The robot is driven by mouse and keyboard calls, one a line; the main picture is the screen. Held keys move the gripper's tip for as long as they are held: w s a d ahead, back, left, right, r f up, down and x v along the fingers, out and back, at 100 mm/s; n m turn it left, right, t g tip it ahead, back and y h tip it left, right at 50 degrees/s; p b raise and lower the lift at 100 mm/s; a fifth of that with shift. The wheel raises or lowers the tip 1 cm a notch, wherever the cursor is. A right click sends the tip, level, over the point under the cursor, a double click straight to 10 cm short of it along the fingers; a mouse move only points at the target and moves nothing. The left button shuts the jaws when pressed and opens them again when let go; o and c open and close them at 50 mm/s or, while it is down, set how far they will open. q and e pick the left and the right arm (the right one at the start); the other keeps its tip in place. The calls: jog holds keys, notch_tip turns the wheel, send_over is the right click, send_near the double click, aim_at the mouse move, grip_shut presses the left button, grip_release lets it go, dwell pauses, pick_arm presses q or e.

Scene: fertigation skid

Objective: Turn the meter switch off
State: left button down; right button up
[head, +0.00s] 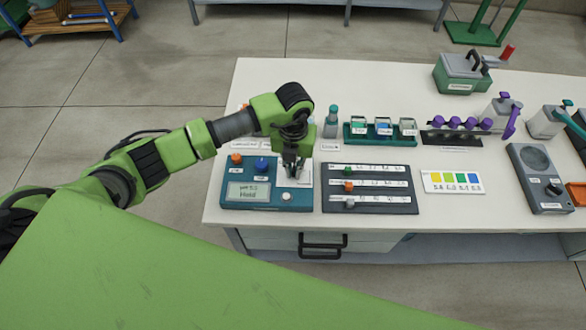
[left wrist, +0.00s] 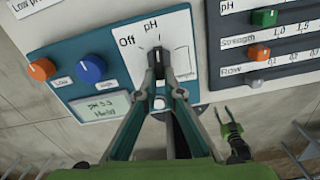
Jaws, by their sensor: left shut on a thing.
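The blue pH meter (head: 265,208) lies at the front left of the table. Its screen (head: 249,192) reads pH 5.5 and Hold. In the left wrist view the meter switch (left wrist: 156,50) is a dark knob on a white plate (left wrist: 183,28), with "Off" at its upper left and "pH" above it. The knob points up, close to "pH". My left gripper (head: 291,173) comes down over the meter's right side. Its fingertips in the left wrist view (left wrist: 158,70) are shut on the switch and hide part of it.
An orange knob (left wrist: 41,69) and a blue knob (left wrist: 91,68) stand on the meter left of the switch. A dark slider panel (head: 368,189) lies close on its right. A rack of jars (head: 380,140) stands behind. A drawer handle (head: 323,246) juts out below the table's front edge.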

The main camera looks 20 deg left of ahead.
pick_arm(q)
jog(key=n, duration=0.2)
jog(key=d+n, duration=0.1)
jog(key=n, duration=0.2)
jog(key=shift+w+b, duration=0.15)
jog(key=shift+b, duration=0.15)
jog(key=n, duration=0.5)
jog(key=shift+w+d+n, duration=0.25)
jog(key=shift+w+n, duration=0.1)
jog(key=shift+n, duration=0.05)
jog(key=c, duration=2.2)
grip_release()
jog(key=shift+o, duration=0.2)
jog(key=shift+r, duration=0.1)
notch_tip(320, 180, up, 12)
